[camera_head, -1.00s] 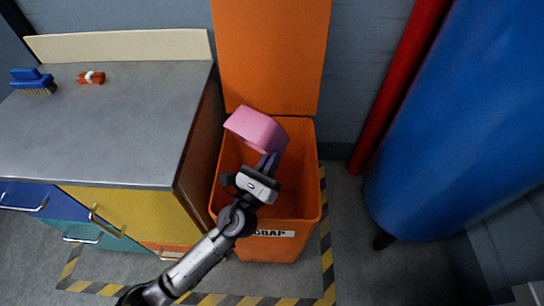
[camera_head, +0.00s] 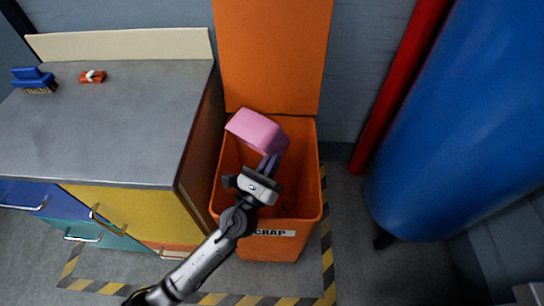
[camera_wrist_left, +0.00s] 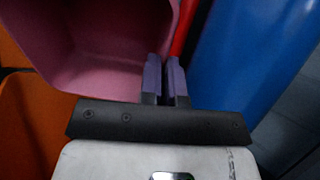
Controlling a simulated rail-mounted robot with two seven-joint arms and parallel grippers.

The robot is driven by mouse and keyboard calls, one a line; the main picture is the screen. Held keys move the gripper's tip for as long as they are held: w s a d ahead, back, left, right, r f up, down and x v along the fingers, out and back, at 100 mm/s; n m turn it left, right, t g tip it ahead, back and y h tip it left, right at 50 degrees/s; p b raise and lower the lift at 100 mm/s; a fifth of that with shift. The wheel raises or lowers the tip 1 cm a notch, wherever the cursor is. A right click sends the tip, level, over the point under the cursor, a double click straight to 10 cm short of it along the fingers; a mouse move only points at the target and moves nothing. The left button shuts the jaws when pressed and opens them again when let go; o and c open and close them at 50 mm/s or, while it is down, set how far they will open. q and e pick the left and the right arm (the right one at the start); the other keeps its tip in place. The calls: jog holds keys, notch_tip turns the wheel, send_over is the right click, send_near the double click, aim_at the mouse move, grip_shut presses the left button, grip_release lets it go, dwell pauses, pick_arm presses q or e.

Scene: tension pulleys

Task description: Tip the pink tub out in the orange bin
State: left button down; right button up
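The pink tub (camera_head: 258,130) is tilted over the mouth of the open orange bin (camera_head: 266,250). Its underside and outer wall face the head camera. My left gripper (camera_head: 268,168) is at the tub's near edge. In the left wrist view my left gripper's purple fingers (camera_wrist_left: 166,78) are close together on the tub's wall, and the tub (camera_wrist_left: 95,60) shows its inside, where I see no contents in the visible part. The bin's floor is mostly hidden by the tub and my arm. My right gripper is not in view.
The bin's lid (camera_head: 272,55) stands up against the wall. A grey-topped cabinet (camera_head: 110,115) is left of the bin, with a blue brush (camera_head: 34,80) and an orange item (camera_head: 92,77) on it. A big blue cylinder (camera_head: 465,120) and red pipe (camera_head: 395,90) stand right.

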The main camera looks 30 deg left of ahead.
pick_arm(q)
jog(key=r+p, duration=0.1)
jog(key=p, duration=0.2)
jog(key=shift+r, duration=0.15)
dwell(1.7)
dwell(0.5)
